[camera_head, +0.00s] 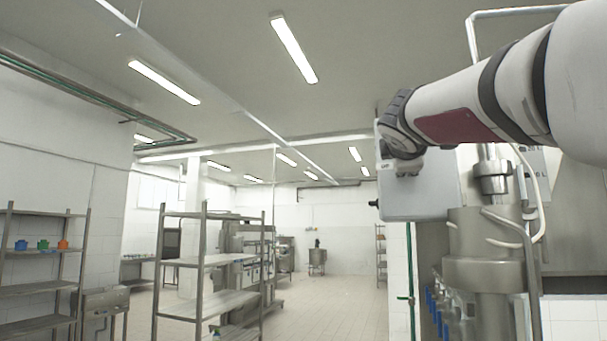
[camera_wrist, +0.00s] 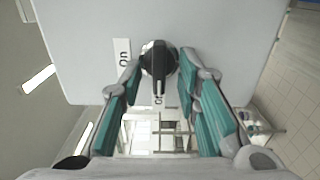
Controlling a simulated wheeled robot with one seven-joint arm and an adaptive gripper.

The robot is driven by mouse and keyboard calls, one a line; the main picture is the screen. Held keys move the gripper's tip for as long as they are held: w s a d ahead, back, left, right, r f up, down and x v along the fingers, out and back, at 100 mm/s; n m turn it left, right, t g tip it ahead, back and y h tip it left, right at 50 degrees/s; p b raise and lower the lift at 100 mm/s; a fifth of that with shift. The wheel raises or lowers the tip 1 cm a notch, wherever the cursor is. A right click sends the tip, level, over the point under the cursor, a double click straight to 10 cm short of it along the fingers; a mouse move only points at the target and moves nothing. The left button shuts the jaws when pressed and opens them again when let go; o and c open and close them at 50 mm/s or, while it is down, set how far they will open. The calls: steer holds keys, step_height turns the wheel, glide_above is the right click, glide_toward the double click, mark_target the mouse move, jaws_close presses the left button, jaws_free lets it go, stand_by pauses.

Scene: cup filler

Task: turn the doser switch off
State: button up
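The knob's handle points down in the picture, toward the second label. My gripper (camera_wrist: 161,76) is open, with its teal fingers on either side of the knob; contact cannot be told. In the head view, the grey box (camera_head: 425,195) is below my wrist, with a small dark knob at its left edge; my fingers are not clearly visible there.
A steel doser machine (camera_head: 485,235) with pipes and a white hose stands right of the box. A steel shelf rack (camera_head: 205,262) stands at centre left, and another shelf (camera_head: 40,255) at far left holds small coloured items. The tiled floor (camera_head: 335,305) between is clear.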

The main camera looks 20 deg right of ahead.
steer(key=v, duration=1.2)
steer(key=s+a+f+m+g+y, duration=0.3)
steer(key=s+f, duration=0.3)
steer(key=f, duration=0.9)
steer(key=s+a+f+m+g+y, duration=0.3)
steer(key=s+a+f+m, duration=0.1)
steer(key=f, duration=1)
steer(key=s+a+f+m+g+y, duration=0.3)
steer(key=s+a+f, duration=0.3)
steer(key=f, duration=0.9)
steer(key=shift+s+f+m+y, duration=0.35)
steer(key=shift+s+m+y, duration=0.25)
steer(key=shift+s, duration=0.6)
